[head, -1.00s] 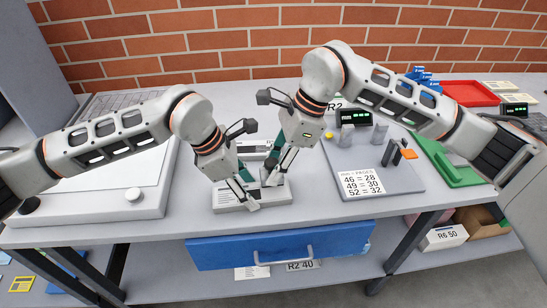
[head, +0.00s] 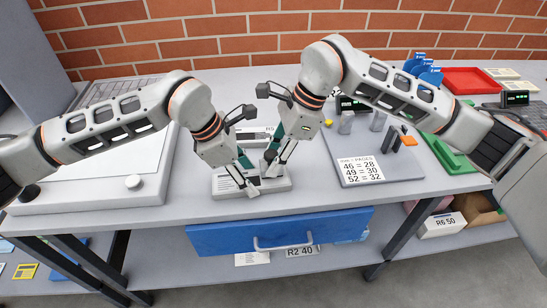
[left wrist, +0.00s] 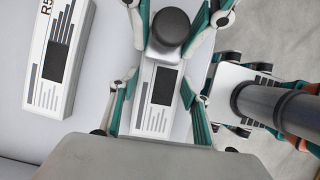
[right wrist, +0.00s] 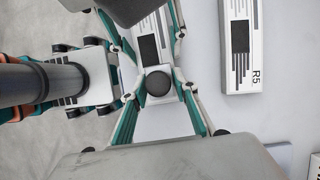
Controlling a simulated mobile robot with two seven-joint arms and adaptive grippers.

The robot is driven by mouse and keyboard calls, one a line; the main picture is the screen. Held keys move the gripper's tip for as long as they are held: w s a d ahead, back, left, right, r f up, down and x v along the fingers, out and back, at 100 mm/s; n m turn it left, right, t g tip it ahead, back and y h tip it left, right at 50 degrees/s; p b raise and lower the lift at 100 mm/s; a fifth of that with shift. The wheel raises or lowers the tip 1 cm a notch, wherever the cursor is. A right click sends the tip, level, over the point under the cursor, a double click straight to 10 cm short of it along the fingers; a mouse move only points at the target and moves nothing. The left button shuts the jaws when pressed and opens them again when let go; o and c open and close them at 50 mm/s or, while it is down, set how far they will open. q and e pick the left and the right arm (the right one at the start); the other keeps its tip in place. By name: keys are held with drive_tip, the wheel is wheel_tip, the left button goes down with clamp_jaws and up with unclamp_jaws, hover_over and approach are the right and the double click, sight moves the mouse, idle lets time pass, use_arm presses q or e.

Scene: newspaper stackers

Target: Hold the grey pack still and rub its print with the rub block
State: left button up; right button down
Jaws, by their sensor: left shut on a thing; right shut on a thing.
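The grey pack (head: 224,190) lies flat at the table's front edge, below both grippers. The left wrist view shows its print (left wrist: 164,86), a dark rectangle with bars. My left gripper (head: 250,184) is shut on the pack, with its fingers along the two long sides. My right gripper (head: 274,166) is shut on the rub block, whose round dark knob (right wrist: 158,84) shows between its fingers in the right wrist view. The knob also shows in the left wrist view (left wrist: 170,27), over one end of the pack. The block's underside is hidden, so contact with the print cannot be confirmed.
A similar pack marked R5 (left wrist: 60,55) lies just behind. A white flat unit (head: 100,185) is at left. A grey board (head: 405,172) with a number sheet (head: 362,171) is at right, beside a green tray (head: 450,160). A blue drawer (head: 220,235) hangs below the front edge.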

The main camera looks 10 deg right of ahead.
drive_tip(key=shift+f, duration=0.5)
idle(0.3)
drive_tip(key=shift+a, duration=0.1)
drive_tip(key=shift+a, duration=0.65)
drive_tip(key=shift+a, duration=0.1)
drive_tip(key=shift+s+a, duration=0.1)
drive_tip(key=shift+a, duration=0.55)
drive_tip(key=shift+a, duration=0.2)
